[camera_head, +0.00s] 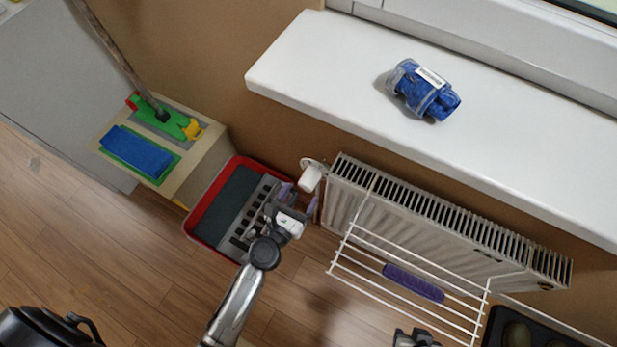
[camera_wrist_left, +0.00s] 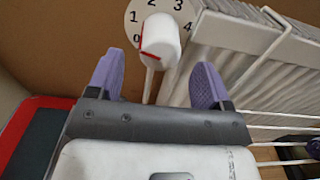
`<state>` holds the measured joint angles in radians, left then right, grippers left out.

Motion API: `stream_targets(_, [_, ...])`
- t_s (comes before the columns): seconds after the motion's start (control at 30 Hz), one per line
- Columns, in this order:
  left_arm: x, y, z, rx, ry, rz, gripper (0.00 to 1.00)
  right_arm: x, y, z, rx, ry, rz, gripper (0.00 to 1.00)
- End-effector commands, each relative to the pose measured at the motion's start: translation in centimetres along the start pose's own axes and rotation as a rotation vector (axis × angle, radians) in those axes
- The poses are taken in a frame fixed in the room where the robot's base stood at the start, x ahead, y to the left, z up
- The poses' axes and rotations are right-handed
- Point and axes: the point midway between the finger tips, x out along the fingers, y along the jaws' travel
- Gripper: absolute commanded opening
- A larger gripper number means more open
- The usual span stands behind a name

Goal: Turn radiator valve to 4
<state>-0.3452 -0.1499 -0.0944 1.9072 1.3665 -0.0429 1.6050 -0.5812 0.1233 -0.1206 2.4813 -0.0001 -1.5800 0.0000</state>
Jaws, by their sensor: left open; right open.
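The radiator valve is a white knob (camera_head: 310,179) at the radiator's left end; it also shows in the left wrist view (camera_wrist_left: 161,38). Behind it is a round white dial (camera_wrist_left: 134,27) with the numbers 0 to 4. A red mark on the knob is on its left side, near 0 and 1; the exact setting is unclear. My left gripper (camera_head: 299,197) is open just below the knob. In the left wrist view its purple fingers (camera_wrist_left: 158,68) are spread below and to either side of the knob, apart from it. My right gripper (camera_head: 415,339) is open and partly cut off at the bottom edge.

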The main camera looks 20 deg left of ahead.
Motion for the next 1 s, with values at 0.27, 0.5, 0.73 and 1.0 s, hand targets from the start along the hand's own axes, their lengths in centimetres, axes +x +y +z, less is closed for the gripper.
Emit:
stream_targets(0.27, [3.8, 0.0, 0.0, 0.002, -0.001, 0.000, 0.73, -0.4, 0.2, -0.1, -0.003, 0.000, 0.004, 0.43])
stream_targets(0.5, [5.1, 0.0, 0.0, 0.002, -0.001, -0.001, 0.73, -0.4, 0.1, -0.2, 0.000, 0.000, 0.001, 0.43])
stream_targets(0.73, [5.3, 0.0, -0.1, 0.002, 0.000, -0.001, 0.73, -0.4, -0.1, -0.2, 0.006, 0.001, -0.003, 0.43])
stream_targets(1.0, [5.2, 0.0, 0.0, 0.003, 0.000, -0.001, 0.57, -0.4, -0.2, -0.2, 0.008, 0.001, -0.005, 0.43])
